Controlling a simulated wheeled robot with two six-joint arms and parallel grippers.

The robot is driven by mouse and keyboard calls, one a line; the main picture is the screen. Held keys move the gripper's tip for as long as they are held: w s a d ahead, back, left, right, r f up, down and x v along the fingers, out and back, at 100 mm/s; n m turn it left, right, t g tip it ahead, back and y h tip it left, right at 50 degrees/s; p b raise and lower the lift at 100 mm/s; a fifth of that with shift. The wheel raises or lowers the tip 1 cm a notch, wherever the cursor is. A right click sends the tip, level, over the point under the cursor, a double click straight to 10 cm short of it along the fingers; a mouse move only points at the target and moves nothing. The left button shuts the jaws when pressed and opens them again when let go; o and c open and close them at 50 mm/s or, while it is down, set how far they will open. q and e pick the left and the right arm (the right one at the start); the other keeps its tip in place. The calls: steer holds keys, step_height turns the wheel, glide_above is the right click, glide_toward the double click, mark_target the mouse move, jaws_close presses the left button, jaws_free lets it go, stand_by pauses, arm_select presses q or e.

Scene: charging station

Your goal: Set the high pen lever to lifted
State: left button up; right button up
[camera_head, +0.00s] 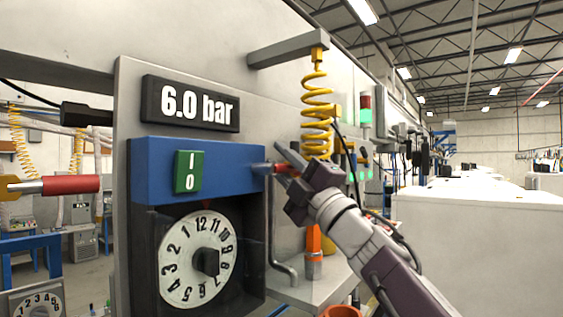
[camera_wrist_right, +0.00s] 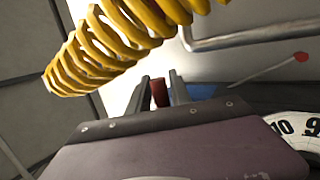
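A short red-ended lever (camera_head: 263,168) sticks out from the right side of the blue-topped dial unit (camera_head: 225,170). My right gripper (camera_head: 283,168) is at this red end, with one finger above and one below it. In the right wrist view, the red piece (camera_wrist_right: 159,93) lies between the two fingers (camera_wrist_right: 160,88), which stand apart with narrow gaps; contact is not clear. I cannot tell whether this is the high pen lever, or its position. A thin rod with a red tip (camera_wrist_right: 301,57) shows at the right of the wrist view. My left gripper is not in view.
A yellow coiled hose (camera_head: 317,105) hangs close above my right gripper and crosses the wrist view. The display (camera_head: 190,104) reads 6.0 bar. A green switch (camera_head: 187,171) and numbered dial (camera_head: 198,258) are on the unit. A red grip (camera_head: 70,184) is at left.

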steer(key=shift+s+d+f+b, duration=0.2)
steer(key=shift+f+b, duration=0.1)
steer(key=shift+b, duration=0.1)
steer(key=b, duration=0.6)
glide_toward(292, 171)
steer(key=x, duration=0.4)
steer(key=shift+w+a+r, duration=0.2)
steer(key=shift+a, duration=0.1)
steer(key=shift+s+d, duration=0.15)
steer(key=shift+s, duration=0.15)
steer(key=shift+w+p, duration=0.3)
steer(key=shift+s, duration=0.1)
